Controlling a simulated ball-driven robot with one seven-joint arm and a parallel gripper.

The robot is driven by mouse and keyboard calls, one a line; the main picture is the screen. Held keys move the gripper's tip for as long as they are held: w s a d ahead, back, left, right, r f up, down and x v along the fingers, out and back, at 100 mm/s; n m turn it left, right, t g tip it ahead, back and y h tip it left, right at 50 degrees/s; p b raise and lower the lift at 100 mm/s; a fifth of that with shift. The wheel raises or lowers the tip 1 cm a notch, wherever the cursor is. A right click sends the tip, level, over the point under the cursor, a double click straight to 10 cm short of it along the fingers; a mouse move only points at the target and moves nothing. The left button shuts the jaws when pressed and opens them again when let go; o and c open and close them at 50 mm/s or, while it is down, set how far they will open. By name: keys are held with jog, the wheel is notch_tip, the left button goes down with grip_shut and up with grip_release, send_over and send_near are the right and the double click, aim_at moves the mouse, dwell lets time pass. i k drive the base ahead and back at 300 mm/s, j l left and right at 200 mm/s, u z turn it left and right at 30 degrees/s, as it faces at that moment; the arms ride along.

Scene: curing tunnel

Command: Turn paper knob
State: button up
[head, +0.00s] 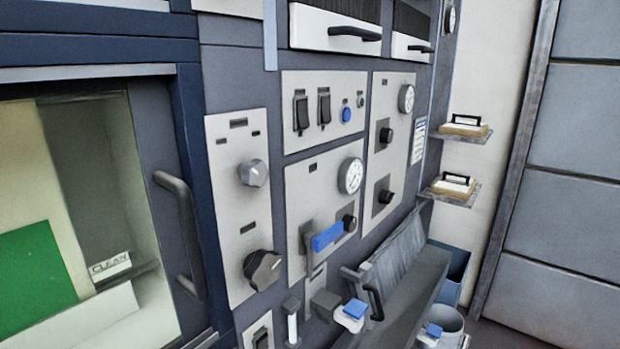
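Several knobs sit on the light grey control panels, and I cannot read any label that marks one as the paper knob. On the left panel (226,215) there is a round grey knob (253,173) above a larger black knob (263,270). A small black knob (350,222) is beside a blue lever handle (327,237) on the middle panel. Two more black knobs, an upper one (386,135) and a lower one (385,196), are on the right panel. I cannot make out my gripper in this view.
A door with a dark vertical handle (182,225) and a window stands at the left. A sloping grey tray (400,265) and blue-topped fittings (352,312) jut out below the panels. Two small shelves (455,195) with black-handled blocks are on the right wall.

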aim_at(262, 267)
jog(key=u, duration=0.95)
jog(key=k+l, duration=0.3)
jog(key=k, duration=0.15)
